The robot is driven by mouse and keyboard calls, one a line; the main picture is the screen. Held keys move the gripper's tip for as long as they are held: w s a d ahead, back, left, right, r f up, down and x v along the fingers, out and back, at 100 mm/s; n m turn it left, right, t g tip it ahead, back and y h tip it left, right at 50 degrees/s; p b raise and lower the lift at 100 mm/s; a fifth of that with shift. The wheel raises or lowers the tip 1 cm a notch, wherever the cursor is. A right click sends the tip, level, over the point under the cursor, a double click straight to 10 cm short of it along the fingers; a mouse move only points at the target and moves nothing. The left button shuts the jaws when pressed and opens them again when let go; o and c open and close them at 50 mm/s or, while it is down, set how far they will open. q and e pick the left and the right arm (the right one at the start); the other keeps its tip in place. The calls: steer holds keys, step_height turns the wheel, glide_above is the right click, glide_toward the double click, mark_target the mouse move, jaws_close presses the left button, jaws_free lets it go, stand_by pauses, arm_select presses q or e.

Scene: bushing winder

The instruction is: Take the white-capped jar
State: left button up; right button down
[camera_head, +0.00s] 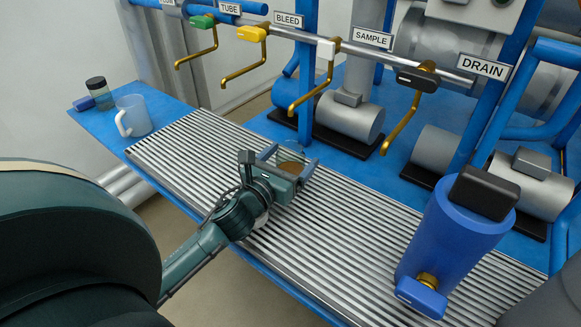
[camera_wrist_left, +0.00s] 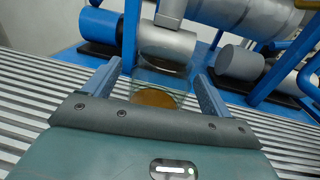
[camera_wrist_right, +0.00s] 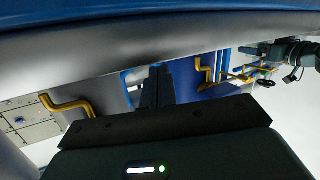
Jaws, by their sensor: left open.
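A clear glass jar (camera_head: 291,157) with amber contents at its bottom stands on the ribbed rack. I cannot make out a white cap on it. My left gripper (camera_head: 287,163) is open with its fingers on either side of this jar. In the left wrist view the jar (camera_wrist_left: 157,97) sits between the two blue-grey fingers (camera_wrist_left: 155,92), and gaps show beside it. A second jar with a black cap (camera_head: 97,91) stands at the far left end of the bench. In the right wrist view, a dark finger of my right gripper (camera_wrist_right: 156,88) shows, but its opening is unclear.
A large blue container (camera_head: 452,240) with a brass tap stands at the right. Valve handles hang from a pipe (camera_head: 350,48) behind the ribbed rack (camera_head: 345,240). Much of the rack is clear.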

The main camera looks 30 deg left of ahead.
arm_select(q)
steer(key=shift+w, duration=0.15)
arm_select(e)
steer(key=shift+a, duration=0.1)
arm_select(q)
steer(key=c, duration=1.2)
steer(key=shift+r, duration=0.15)
arm_select(e)
steer(key=shift+r, duration=0.1)
